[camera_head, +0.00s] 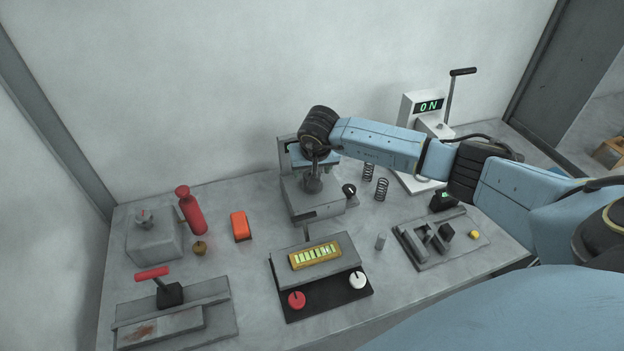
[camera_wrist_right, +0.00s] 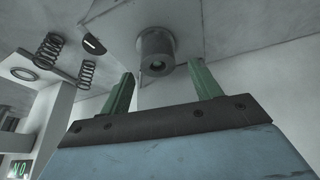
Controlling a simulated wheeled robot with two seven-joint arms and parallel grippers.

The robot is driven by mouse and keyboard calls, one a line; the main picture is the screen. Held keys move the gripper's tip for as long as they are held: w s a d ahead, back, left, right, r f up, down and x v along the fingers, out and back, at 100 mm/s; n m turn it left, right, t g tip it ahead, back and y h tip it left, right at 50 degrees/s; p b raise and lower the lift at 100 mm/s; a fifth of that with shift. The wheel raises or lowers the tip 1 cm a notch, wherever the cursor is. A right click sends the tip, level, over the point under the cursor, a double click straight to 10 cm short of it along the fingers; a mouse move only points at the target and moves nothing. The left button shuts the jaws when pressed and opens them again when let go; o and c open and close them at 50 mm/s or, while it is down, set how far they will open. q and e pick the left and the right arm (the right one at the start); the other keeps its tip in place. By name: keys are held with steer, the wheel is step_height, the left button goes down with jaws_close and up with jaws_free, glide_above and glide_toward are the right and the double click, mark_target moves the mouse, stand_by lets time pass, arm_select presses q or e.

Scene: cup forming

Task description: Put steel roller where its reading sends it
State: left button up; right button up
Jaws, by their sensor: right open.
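My right gripper (camera_wrist_right: 163,90) is open, its two green fingers apart with nothing between them. In the head view it hangs over the grey block station (camera_head: 316,206) at the back middle. Past the fingertips in the wrist view, a grey metal cylinder (camera_wrist_right: 156,55) with a dark central hole stands on a grey surface, apart from the fingers. It looks like the steel roller; in the head view a dark grey round piece (camera_head: 312,184) shows there, partly hidden by the gripper. A yellow-framed panel (camera_head: 315,256) shows lit bars, too small to read. My left gripper is out of view.
A scale-like stand (camera_head: 429,106) reads ON at the back right. Two springs (camera_head: 381,189), a small pale cylinder (camera_head: 380,241) and a slotted fixture (camera_head: 430,240) lie right. A red bottle (camera_head: 190,211), orange block (camera_head: 240,226) and red-handled press (camera_head: 170,293) stand left.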

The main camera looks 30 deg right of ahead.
steer(key=x, duration=0.4)
steer(key=shift+d, duration=0.1)
steer(key=c, duration=1.2)
